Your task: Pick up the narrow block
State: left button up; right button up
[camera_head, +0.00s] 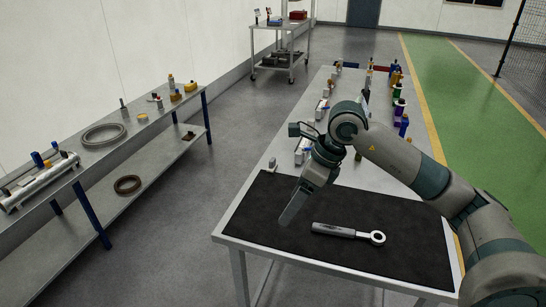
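My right gripper (297,203) hangs over the left part of the black mat (395,258), pointing down and to the left. Its fingers appear as one long grey shape from this side, so I cannot tell whether they are open, shut or holding something. I cannot single out the narrow block with certainty. Several small pale blocks (302,151) stand along the bench's left side, behind the gripper and partly hidden by my arm. A small grey piece (272,163) stands at the left edge, just beyond the mat. My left gripper is not in view.
A ring-ended wrench (347,231) lies on the mat, right of the gripper. Several coloured parts (399,108) line the bench's right side. A side bench (117,139) with rings stands at left, and a cart (283,57) behind. The floor between benches is clear.

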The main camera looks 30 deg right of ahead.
aim_at(273, 166)
jog(key=i+l, duration=1)
jog(key=i, duration=0.05)
